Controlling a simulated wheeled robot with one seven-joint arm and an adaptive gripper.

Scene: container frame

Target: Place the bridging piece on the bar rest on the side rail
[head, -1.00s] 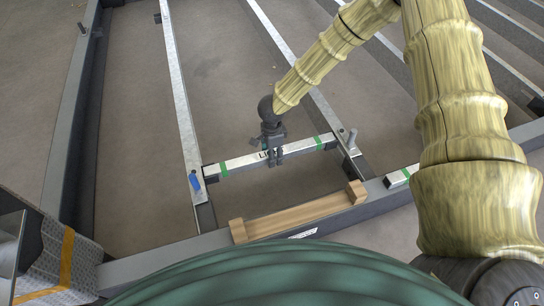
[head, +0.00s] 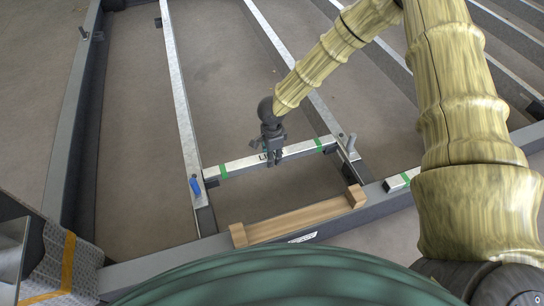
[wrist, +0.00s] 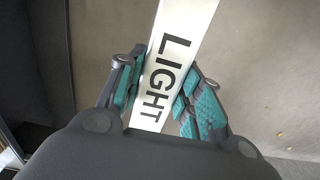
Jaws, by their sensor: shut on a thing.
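The bridging piece (head: 240,164) is a silver bar with a green band near each end. My gripper (head: 271,157) is shut on it near its middle. In the wrist view the bar (wrist: 178,42), lettered "LIGHT", runs between the two teal-padded fingers (wrist: 160,100). The bar spans the gap between two silver cross members in the head view; whether its ends touch them I cannot tell. The bar rest (head: 298,219) is a wooden piece with a raised block at each end. It sits on the near side rail (head: 205,248), closer to me than the bar, and is empty.
A wrapped grey bundle with an orange strap (head: 68,262) is at lower left.

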